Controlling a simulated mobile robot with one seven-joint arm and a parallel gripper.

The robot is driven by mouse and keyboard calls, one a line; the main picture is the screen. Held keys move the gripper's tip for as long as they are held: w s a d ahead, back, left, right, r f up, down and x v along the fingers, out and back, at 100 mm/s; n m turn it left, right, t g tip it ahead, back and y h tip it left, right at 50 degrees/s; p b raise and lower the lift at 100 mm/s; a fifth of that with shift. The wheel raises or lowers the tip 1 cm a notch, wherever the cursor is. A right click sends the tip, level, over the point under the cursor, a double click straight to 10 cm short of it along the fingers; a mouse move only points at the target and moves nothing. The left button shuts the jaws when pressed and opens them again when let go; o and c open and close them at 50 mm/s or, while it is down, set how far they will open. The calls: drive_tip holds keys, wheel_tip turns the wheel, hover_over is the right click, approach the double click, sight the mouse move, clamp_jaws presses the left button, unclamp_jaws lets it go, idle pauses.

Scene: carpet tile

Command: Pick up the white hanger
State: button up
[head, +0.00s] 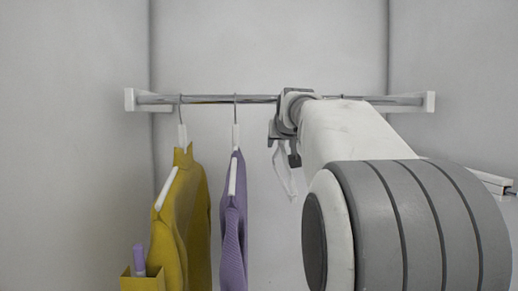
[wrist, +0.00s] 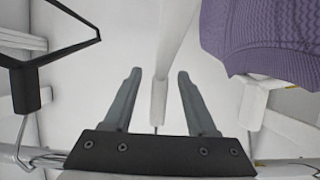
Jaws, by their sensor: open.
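The white hanger (head: 284,172) hangs bare from the rail, partly hidden behind my gripper in the head view. In the wrist view, its white neck (wrist: 158,102) lies between my two fingers, with a gap on both sides. One arm of it slopes up from the neck toward the top of that view. My gripper (wrist: 159,72) is open, its grey fingers either side of the neck. In the head view my gripper (head: 284,145) is just below the rail, its fingers partly hidden by my arm.
The metal rail (head: 210,99) spans the alcove. A purple garment (head: 234,220) and a yellow garment (head: 185,225) hang on its left. The purple garment (wrist: 262,40) is close on the right in the wrist view; a black hanger (wrist: 28,80) is at left. A yellow box (head: 130,284) sits lower left.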

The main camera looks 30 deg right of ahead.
drive_tip(key=shift+w+d, duration=0.1)
drive_tip(key=shift+w, duration=0.1)
drive_tip(key=shift+s, duration=0.15)
drive_tip(key=shift+c, duration=0.4)
clamp_jaws()
drive_tip(key=shift+r, duration=0.1)
